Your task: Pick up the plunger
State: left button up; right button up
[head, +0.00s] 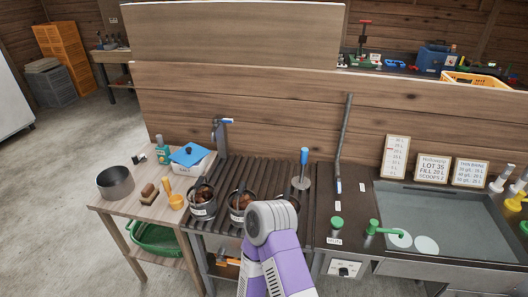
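An upright tool with a blue handle (304,157) and a round grey disc at its foot, which looks like the plunger, stands at the right part of the dark slatted rack (262,176). One of my arms, purple and white, comes up from the bottom middle and its rounded joint ends in front of the rack, below the plunger and apart from it in the picture. I cannot tell which arm it is. Neither gripper shows. The arm hides part of the rack's front and of a dark pot there.
Dark pots of chestnuts (202,200) stand on the rack left of the arm. A wooden side table (126,208) holds a metal pot (115,182) and a blue-lidded box (189,155). A sink (440,218) with a green tap (378,228) is at right. A wooden panel rises behind.

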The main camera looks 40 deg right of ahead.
aim_at(301, 183)
jog(key=z, duration=1.45)
jog(key=k, duration=0.45)
jog(key=z, duration=0.25)
jog(key=i, duration=0.45)
jog(key=u, duration=0.05)
